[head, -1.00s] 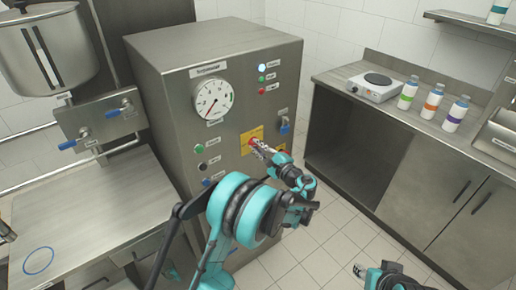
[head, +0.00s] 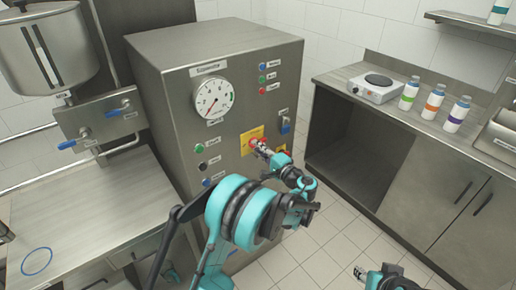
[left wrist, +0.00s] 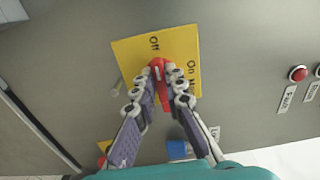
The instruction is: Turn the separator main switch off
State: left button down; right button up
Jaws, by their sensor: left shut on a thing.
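The main switch is a red handle on a yellow plate (head: 250,136) on the front of the steel separator cabinet. In the left wrist view the red handle (left wrist: 157,66) stands roughly upright, its top end just below the word "Off" on the yellow plate (left wrist: 128,55); "On" is to its right.
The cabinet carries a round gauge (head: 213,98), lamps (head: 262,78), green and black buttons (head: 199,148) and a blue padlock-like part (head: 285,126). A steel table (head: 90,205) stands left. A counter with a hotplate (head: 375,84) and bottles stands right. Floor between is clear.

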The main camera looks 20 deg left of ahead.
dwell(0.3)
pick_arm(q)
jog(key=c, duration=1.6)
grip_release()
jog(key=v, duration=1.2)
jog(key=shift+s, duration=0.1)
